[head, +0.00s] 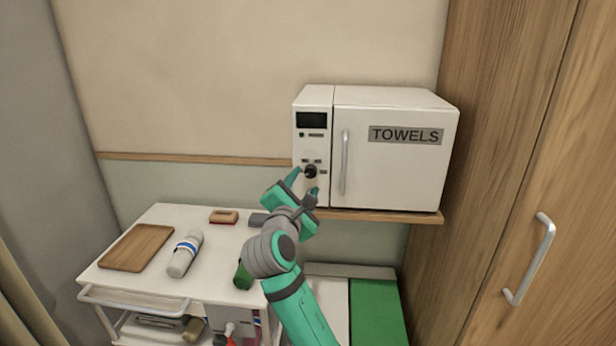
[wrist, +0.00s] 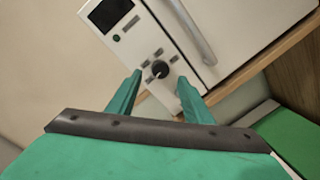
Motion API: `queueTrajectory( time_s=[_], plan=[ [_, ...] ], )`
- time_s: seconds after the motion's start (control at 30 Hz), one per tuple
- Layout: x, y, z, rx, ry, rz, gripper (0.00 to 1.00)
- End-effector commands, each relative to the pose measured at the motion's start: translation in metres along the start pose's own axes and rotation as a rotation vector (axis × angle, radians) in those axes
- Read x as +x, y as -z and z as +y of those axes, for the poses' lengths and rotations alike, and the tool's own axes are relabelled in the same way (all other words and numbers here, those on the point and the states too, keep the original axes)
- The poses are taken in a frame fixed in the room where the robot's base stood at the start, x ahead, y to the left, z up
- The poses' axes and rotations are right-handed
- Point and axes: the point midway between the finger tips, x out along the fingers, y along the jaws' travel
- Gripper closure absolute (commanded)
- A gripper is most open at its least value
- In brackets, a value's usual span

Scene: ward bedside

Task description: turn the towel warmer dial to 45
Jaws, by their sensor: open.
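The towel warmer (head: 395,165) is a white box marked TOWELS, standing on a wooden wall shelf. Its control panel on the left has a dark display and a black round dial (head: 310,172) with small dark labels around it. In the wrist view the dial (wrist: 160,69) shows a light pointer mark, and the labels are too small to read. My gripper (head: 304,184) is open in front of the panel. In the wrist view its two green fingers (wrist: 158,90) point at the panel, one to each side of the dial, with nothing between them. Contact with the dial cannot be seen.
The warmer door has a vertical handle (head: 345,162) just right of the panel. A white trolley (head: 215,262) at lower left bears a wooden board (head: 137,247), a white bottle (head: 185,254) and small items. A wooden cabinet (head: 520,150) stands at right.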

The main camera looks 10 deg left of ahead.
Motion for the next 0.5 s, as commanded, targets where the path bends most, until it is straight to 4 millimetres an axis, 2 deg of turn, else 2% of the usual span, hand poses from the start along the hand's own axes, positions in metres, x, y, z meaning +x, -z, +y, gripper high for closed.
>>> queueTrajectory(
  time_s=[0.2,0.5],
  plan=[
    [0.035,0.001,0.0,-0.001,0.001,0.0,0.54],
    [0.054,0.0,0.0,0.001,0.0,0.0,0.54]
  ],
)
